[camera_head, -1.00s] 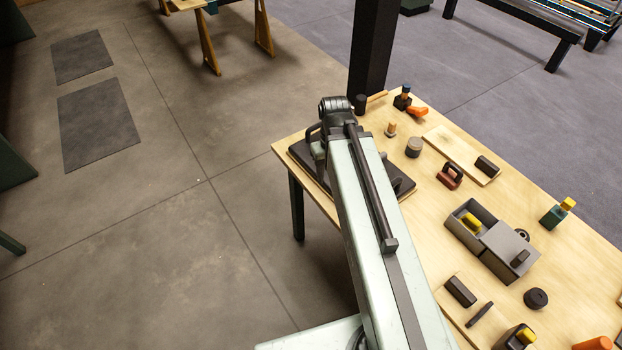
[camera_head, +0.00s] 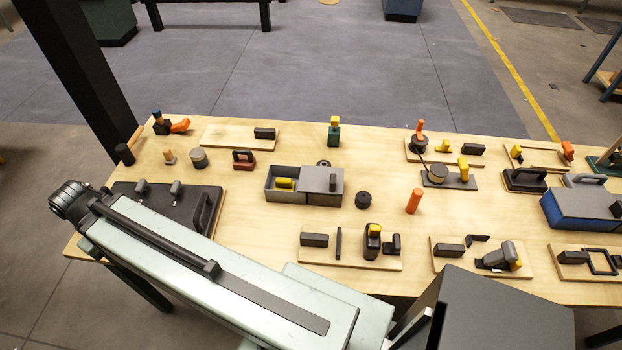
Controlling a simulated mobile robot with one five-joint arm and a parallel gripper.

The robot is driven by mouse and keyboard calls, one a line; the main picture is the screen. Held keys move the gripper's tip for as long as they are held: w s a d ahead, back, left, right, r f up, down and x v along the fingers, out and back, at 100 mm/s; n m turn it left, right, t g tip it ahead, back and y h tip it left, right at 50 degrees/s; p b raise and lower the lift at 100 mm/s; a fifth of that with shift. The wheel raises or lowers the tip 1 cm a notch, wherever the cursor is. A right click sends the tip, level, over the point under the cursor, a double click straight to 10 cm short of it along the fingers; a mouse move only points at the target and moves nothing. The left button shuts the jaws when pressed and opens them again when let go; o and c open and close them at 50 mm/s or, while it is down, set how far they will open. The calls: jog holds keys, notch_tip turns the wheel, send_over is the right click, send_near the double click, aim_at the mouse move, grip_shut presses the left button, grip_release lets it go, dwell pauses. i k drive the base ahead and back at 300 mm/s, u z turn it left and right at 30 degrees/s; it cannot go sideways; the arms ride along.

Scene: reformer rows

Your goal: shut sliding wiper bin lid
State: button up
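The wiper bin (camera_head: 283,196) is a grey open-topped box on the wooden table, left of the table's middle. Its sliding lid (camera_head: 320,181) is a grey panel with a dark upright handle (camera_head: 333,182). The lid covers the right part, and the left part is open with a yellow item (camera_head: 285,184) inside. My pale green arm stretches from the bottom middle to the left, in front of the bin and apart from it. The fingers of my gripper do not show; only a dark joint at the arm's left end is visible.
A dark case (camera_head: 203,212) with a handle lies left of the bin, beside my arm. A black round knob (camera_head: 363,200) stands just right of the bin. A board with dark blocks (camera_head: 345,258) lies in front. A black post (camera_head: 85,75) rises behind the table's left end.

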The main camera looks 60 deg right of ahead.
aim_at(323, 180)
jog(key=z, duration=1.8)
jog(key=k, duration=1.25)
jog(key=u, duration=0.35)
jog(key=i, duration=0.7)
jog(key=u, duration=0.4)
